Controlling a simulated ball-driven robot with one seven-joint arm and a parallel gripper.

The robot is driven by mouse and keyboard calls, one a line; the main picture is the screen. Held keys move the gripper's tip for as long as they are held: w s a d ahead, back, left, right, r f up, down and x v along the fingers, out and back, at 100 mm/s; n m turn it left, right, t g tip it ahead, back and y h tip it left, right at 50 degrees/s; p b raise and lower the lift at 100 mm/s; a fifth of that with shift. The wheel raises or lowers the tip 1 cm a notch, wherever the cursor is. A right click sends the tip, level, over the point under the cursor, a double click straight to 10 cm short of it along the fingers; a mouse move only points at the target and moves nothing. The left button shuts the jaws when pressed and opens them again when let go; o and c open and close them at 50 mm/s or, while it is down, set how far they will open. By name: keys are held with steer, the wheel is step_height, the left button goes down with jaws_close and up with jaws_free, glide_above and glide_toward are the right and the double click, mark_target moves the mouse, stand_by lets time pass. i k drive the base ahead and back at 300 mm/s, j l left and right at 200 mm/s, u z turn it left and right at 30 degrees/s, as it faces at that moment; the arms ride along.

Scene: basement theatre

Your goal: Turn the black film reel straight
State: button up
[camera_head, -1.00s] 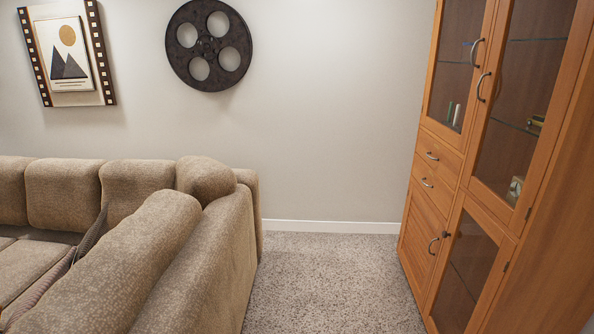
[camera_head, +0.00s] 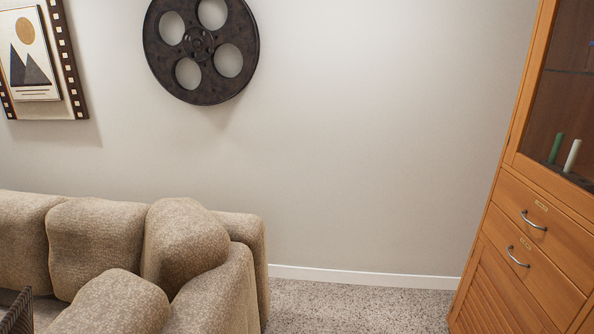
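The black film reel (camera_head: 199,44) hangs on the pale wall at the upper left of the head view. It is a dark disc with several round holes around a hub, and its top edge is cut off by the frame. The holes sit at a slant around the hub. My gripper is not in view, and nothing touches the reel.
A tan sofa (camera_head: 190,248) stands below the reel along the wall. A film-strip picture frame (camera_head: 66,62) hangs left of the reel. A wooden cabinet (camera_head: 515,215) with a glass door stands at right. Carpet (camera_head: 355,306) is clear between sofa and cabinet.

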mark_target(162, 58)
steer(key=i+z, duration=0.1)
steer(key=i, duration=1.8)
